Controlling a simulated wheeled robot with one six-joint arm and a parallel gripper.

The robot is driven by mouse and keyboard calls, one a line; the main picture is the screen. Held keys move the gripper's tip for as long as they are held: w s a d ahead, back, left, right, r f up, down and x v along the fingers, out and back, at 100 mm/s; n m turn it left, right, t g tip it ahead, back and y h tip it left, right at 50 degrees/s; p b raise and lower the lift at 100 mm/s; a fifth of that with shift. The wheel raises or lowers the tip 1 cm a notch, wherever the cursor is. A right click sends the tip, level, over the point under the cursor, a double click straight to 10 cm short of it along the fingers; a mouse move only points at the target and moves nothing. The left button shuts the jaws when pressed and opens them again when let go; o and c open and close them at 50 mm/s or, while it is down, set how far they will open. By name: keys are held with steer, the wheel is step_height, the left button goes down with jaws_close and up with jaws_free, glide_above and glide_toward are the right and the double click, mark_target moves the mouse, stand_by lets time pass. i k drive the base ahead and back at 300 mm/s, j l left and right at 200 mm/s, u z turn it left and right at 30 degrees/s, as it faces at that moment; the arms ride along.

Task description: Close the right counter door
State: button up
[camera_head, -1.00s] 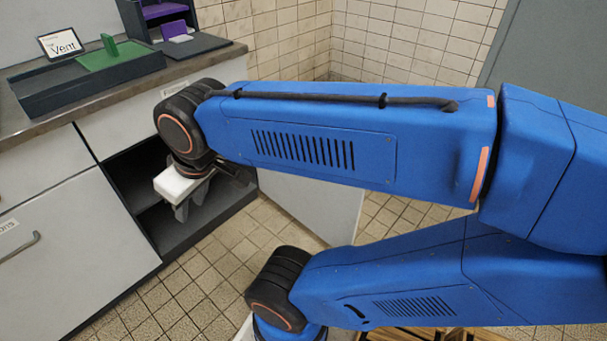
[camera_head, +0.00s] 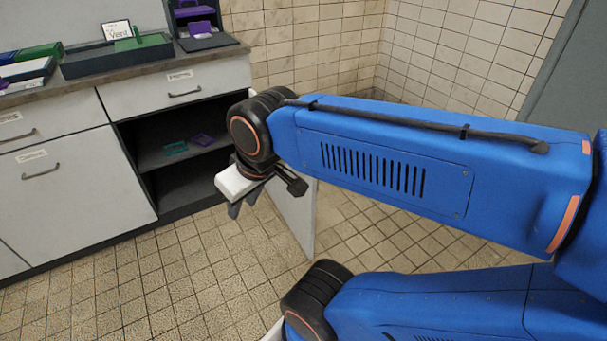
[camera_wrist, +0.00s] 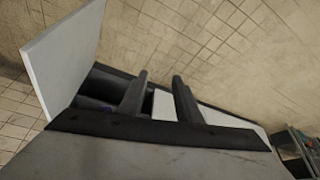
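The right counter door (camera_head: 299,222) is a pale panel standing wide open, swung out from the right side of the counter's open cabinet (camera_head: 180,185). My arm hides its upper part. In the wrist view the door (camera_wrist: 65,58) stands at the left, beside the dark cabinet opening. My gripper (camera_head: 240,211) is in front of the opening, left of the door, pointing down. In the wrist view its two fingers (camera_wrist: 160,97) are apart with nothing held between them, and do not touch the door.
The cabinet shelf holds a green item (camera_head: 176,148) and a purple item (camera_head: 202,139). A closed drawer (camera_head: 180,93) is above the opening. The countertop (camera_head: 75,97) carries trays and a small sign. The tiled floor (camera_head: 190,275) in front is clear.

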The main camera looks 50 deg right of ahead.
mark_target(298, 214)
steer(key=k+l, duration=0.1)
steer(key=l, duration=0.3)
steer(key=k+l+u, duration=0.1)
steer(key=l, duration=0.3)
steer(key=k+l, duration=0.1)
steer(key=l, duration=0.35)
steer(key=k+l+u, duration=0.1)
steer(key=l, duration=0.3)
steer(key=k+l, duration=0.1)
steer(key=l, duration=0.3)
steer(key=i+l, duration=0.1)
steer(key=l, duration=0.3)
steer(key=i+l+u, duration=0.1)
steer(key=l, duration=0.35)
steer(key=i+l, duration=0.15)
steer(key=l, duration=0.25)
steer(key=k+z, duration=0.25)
steer(key=k, duration=0.55)
